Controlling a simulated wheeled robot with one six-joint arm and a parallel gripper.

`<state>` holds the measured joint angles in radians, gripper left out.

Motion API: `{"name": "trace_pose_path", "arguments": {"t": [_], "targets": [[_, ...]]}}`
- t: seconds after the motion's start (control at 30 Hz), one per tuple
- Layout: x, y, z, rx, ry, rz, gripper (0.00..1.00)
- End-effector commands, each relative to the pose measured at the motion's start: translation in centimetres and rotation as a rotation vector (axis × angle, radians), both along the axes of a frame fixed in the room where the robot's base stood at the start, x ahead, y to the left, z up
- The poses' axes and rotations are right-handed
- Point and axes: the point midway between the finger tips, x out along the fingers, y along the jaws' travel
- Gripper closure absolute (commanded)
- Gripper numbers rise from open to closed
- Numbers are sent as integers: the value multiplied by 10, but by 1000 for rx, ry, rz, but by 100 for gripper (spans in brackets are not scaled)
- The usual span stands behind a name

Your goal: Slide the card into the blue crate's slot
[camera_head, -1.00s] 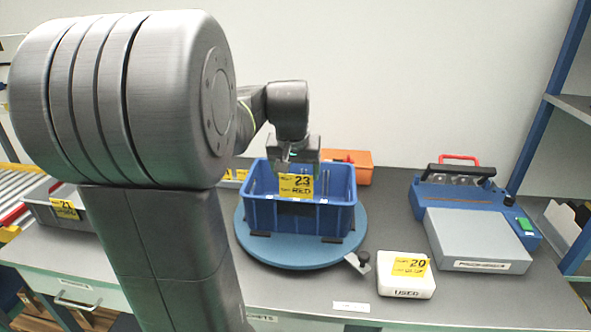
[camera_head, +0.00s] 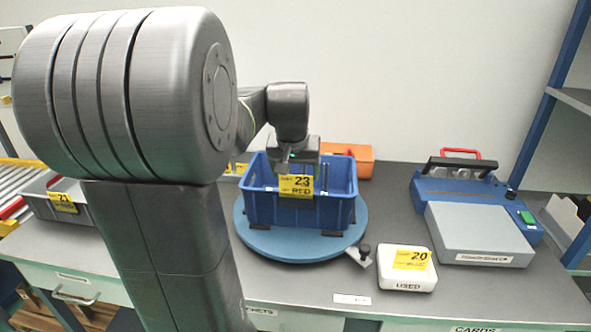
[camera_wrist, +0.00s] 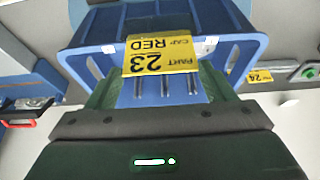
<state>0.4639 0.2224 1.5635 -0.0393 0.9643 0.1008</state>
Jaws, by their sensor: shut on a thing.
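The yellow card (camera_head: 296,187), printed PART 23 CAP RED, is at the front rim of the blue crate (camera_head: 265,210). My gripper (camera_head: 291,169) is shut on the card and reaches down over the crate from behind. In the wrist view the card (camera_wrist: 157,55) appears upside down, nearly level, against the slotted blue crate wall (camera_wrist: 95,62). Small white tabs show near both card edges. The lower card edge and the slot are hidden, so I cannot tell whether the card is in the slot.
The crate stands on a blue round turntable (camera_head: 268,245) with a black-knobbed clamp (camera_head: 363,254). A white USED box (camera_head: 406,281) is at front right. A blue and grey device (camera_head: 475,230) stands right, an orange box (camera_head: 350,153) behind, a grey bin (camera_head: 40,204) left.

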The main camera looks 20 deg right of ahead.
Motion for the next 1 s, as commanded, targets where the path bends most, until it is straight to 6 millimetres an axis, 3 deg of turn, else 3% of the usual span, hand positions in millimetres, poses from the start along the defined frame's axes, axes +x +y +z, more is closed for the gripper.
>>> {"name": "trace_pose_path", "arguments": {"t": [1.0], "targets": [[0, 0, -27, 0, 0, 0, 56]]}}
